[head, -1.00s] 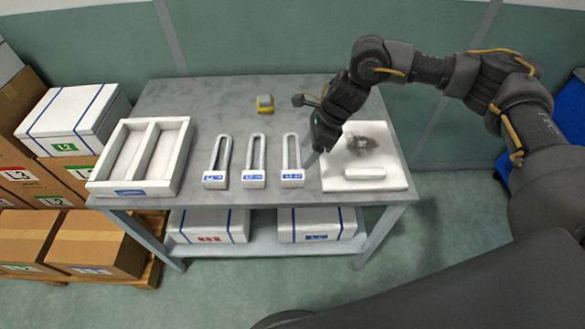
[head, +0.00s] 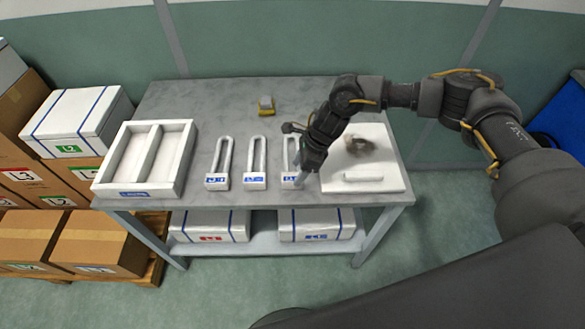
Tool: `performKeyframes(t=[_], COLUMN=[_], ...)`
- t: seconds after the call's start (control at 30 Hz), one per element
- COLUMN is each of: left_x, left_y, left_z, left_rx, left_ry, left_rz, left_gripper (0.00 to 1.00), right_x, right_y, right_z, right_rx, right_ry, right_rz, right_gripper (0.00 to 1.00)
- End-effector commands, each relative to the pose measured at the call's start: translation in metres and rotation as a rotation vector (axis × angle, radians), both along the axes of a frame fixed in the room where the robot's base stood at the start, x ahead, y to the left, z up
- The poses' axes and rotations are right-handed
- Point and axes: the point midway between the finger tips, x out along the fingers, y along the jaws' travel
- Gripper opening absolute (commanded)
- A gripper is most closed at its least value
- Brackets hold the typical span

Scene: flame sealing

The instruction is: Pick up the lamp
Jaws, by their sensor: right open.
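A small glassy grey-brown object (head: 360,147), which looks like the lamp, stands on the white board (head: 388,180) at the right end of the table. Its details are blurred. My right gripper (head: 302,180) is open and points down, to the left of the board and the lamp. Its fingertips are over the front end of the rightmost white slotted holder (head: 286,150) and partly hide it. I see nothing between the fingers, and the lamp is apart from them. My left gripper is not in view.
A white bar (head: 363,176) lies at the board's front. Two more slotted holders (head: 220,160) (head: 256,160) and a two-compartment white tray (head: 130,190) stand to the left.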

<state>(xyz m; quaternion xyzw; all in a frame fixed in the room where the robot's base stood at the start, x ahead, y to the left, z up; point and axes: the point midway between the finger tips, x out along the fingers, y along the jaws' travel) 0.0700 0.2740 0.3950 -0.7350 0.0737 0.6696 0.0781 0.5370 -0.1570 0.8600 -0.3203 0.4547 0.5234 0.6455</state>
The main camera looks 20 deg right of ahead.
Motion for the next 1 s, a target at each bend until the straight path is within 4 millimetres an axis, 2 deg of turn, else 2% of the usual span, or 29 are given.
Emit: performKeyframes(t=[0.03, 0.2, 0.47, 0.87, 1.0], left_x=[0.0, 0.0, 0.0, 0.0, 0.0], left_y=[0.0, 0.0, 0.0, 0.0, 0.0], left_z=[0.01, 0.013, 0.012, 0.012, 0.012], left_rx=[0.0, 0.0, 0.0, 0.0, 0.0], left_ry=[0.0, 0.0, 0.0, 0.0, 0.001], left_rz=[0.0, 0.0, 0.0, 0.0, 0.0], left_gripper=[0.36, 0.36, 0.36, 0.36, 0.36], right_x=[0.0, 0.001, 0.002, 0.002, 0.002], right_y=[0.004, 0.011, 0.012, 0.012, 0.012], right_z=[-0.002, -0.022, -0.026, -0.026, -0.026], right_rx=[0.0, 0.0, 0.001, 0.001, 0.002], right_ry=[0.004, 0.002, -0.001, 0.0, -0.001], right_rz=[-0.001, -0.001, 0.001, 0.0, -0.001], right_gripper=[0.62, 0.62, 0.62, 0.12, 0.09])
